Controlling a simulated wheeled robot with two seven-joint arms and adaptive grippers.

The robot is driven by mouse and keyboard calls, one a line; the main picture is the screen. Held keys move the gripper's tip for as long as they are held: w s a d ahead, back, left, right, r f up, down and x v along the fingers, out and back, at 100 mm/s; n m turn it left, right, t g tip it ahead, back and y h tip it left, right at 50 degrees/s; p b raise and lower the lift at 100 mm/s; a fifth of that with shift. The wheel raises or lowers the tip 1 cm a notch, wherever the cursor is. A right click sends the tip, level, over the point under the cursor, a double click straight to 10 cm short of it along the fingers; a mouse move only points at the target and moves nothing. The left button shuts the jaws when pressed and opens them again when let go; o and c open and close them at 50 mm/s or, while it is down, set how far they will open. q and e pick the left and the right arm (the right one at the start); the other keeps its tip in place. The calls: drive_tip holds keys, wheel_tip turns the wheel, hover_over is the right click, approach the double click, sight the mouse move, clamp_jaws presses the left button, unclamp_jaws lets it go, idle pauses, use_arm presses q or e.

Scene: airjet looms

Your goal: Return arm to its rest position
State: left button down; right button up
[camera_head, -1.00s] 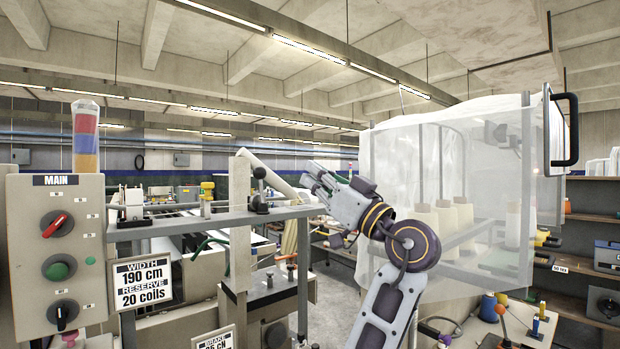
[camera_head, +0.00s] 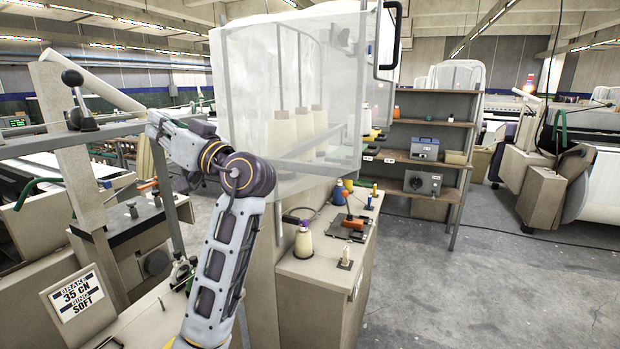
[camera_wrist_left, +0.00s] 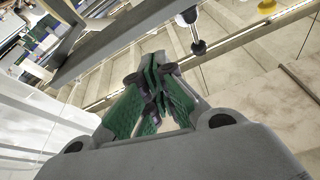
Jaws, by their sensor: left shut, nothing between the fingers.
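My left arm rises from the bottom of the head view, and its left gripper (camera_head: 158,128) is raised beside the loom frame's grey rail. In the left wrist view the gripper's green-padded fingers (camera_wrist_left: 155,88) are shut with nothing between them. The gripper is left of the clear cabinet; I cannot tell whether it touches the rail. My right gripper is not in view.
The translucent cabinet (camera_head: 270,110) with yarn cones stands close right of my arm. A rail with a black-knobbed lever (camera_head: 80,105) is to the left. A workbench (camera_head: 315,265) holds small cones and tools. A shelf (camera_head: 430,130) stands behind; open floor (camera_head: 470,290) lies right.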

use_arm(q)
wheel_tip(320, 180, down, 37)
drive_tip(key=a+m+t+h, duration=0.1)
drive_tip(key=m+h, duration=0.7)
drive_tip(key=h, duration=0.3)
drive_tip(key=s+d+f+m+g+h, duration=0.1)
drive_tip(key=s+f+h, duration=0.1)
drive_tip(key=s+f, duration=0.35)
drive_tip(key=s+d+f+m+g+h, duration=0.1)
drive_tip(key=s+d+f+m+h, duration=0.15)
drive_tip(key=f, duration=0.65)
drive_tip(key=s+d+f+m+g+h, duration=0.1)
drive_tip(key=s+d+f+g+h, duration=0.1)
drive_tip(key=s+f, duration=0.5)
drive_tip(key=s+d+f+g+h, duration=0.2)
drive_tip(key=s+d+f+h, duration=0.1)
drive_tip(key=s, duration=0.7)
drive_tip(key=s+f+g, duration=0.2)
drive_tip(key=s+f, duration=0.1)
drive_tip(key=f, duration=3.1)
drive_tip(key=s+a+f, duration=0.2)
drive_tip(key=s+f, duration=0.7)
drive_tip(key=s, duration=0.2)
drive_tip(key=s+a+f, duration=0.2)
drive_tip(key=s+f, duration=0.7)
drive_tip(key=s, duration=0.2)
drive_tip(key=shift+a+f+m+g, duration=0.2)
drive_tip(key=shift+m+g, duration=0.15)
drive_tip(key=shift+g, duration=0.05)
